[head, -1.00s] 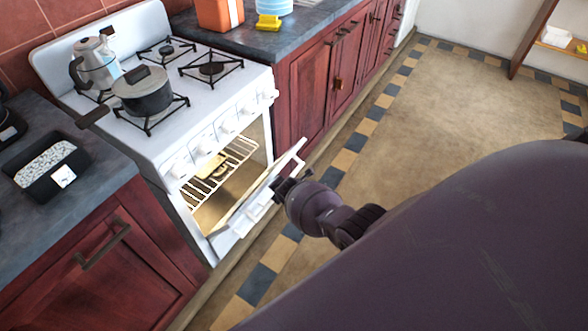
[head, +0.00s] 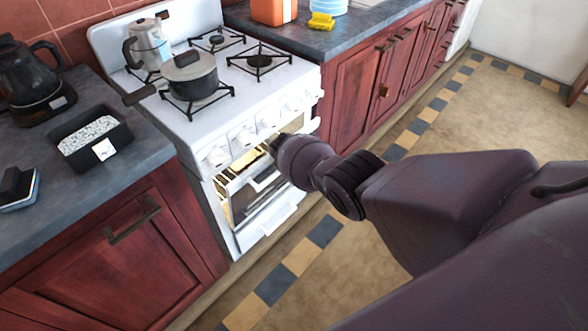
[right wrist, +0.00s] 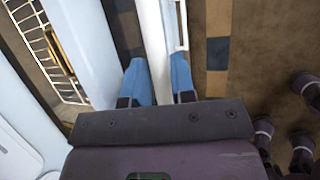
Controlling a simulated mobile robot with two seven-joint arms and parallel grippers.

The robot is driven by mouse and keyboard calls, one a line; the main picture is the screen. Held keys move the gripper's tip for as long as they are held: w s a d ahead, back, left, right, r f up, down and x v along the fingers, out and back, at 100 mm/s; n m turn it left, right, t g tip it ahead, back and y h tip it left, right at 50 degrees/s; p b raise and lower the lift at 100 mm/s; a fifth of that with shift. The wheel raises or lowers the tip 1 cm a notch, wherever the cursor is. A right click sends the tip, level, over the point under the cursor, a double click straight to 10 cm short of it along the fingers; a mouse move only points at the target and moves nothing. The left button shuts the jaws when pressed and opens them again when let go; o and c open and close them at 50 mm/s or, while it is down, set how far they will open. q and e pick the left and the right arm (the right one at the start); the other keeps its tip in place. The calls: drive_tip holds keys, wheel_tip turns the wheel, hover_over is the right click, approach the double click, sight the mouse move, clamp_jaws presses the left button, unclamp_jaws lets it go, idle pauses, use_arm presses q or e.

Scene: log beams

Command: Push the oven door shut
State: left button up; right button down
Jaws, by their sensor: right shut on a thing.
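The white oven door (head: 270,228) is ajar on the front of the white stove (head: 206,140), with a gap at the top showing the lit interior and the oven rack (head: 240,165). My right gripper (head: 275,143) is at the upper part of the door, partly hidden by its own wrist. In the right wrist view, its blue fingers (right wrist: 158,80) stand on either side of the white door panel (right wrist: 153,35), shut on it. The oven rack (right wrist: 45,50) shows at the left there. My left gripper is not in view.
A pot (head: 190,76) and a moka pot (head: 148,44) stand on the stove top. Red cabinets (head: 352,92) flank the stove. The counter at left holds a black tray (head: 90,140) and a kettle (head: 30,75). The tiled floor (head: 300,258) before the stove is clear.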

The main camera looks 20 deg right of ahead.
drive_tip(key=shift+w+a+r, duration=0.2)
drive_tip(key=shift+w, duration=0.4)
drive_tip(key=c, duration=1)
unclamp_jaws()
